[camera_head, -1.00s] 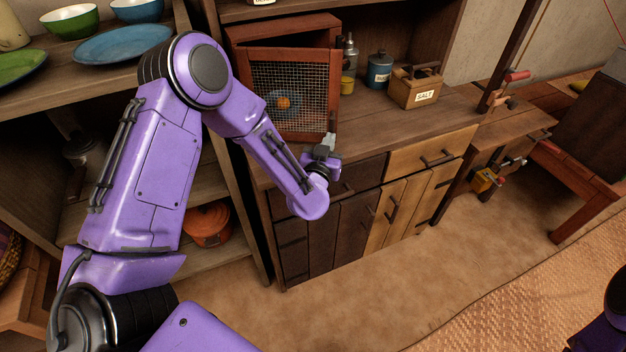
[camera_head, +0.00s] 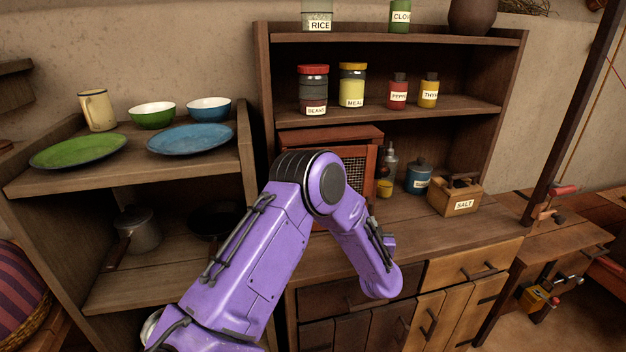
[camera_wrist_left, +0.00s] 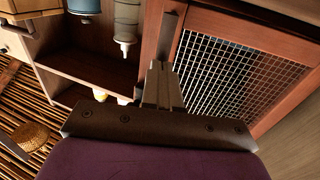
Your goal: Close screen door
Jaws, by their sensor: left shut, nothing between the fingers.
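The screen door (camera_wrist_left: 235,75) has a reddish wood frame and wire mesh and belongs to a small wooden cabinet (camera_head: 330,138) on the counter. In the head view my left arm covers most of the door, and only a strip of mesh shows. In the left wrist view my left gripper (camera_wrist_left: 160,75) is shut and empty, its tips close to the frame's left upright. I cannot tell whether they touch it, or how far the door stands open. My right gripper is not in view.
A salt box (camera_head: 455,196), a blue canister (camera_head: 419,177) and a bottle (camera_head: 390,162) stand right of the cabinet. Jars line the shelf (camera_head: 460,104) above. Plates and bowls sit on the left shelf unit (camera_head: 60,178). The counter's front (camera_head: 400,250) is clear.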

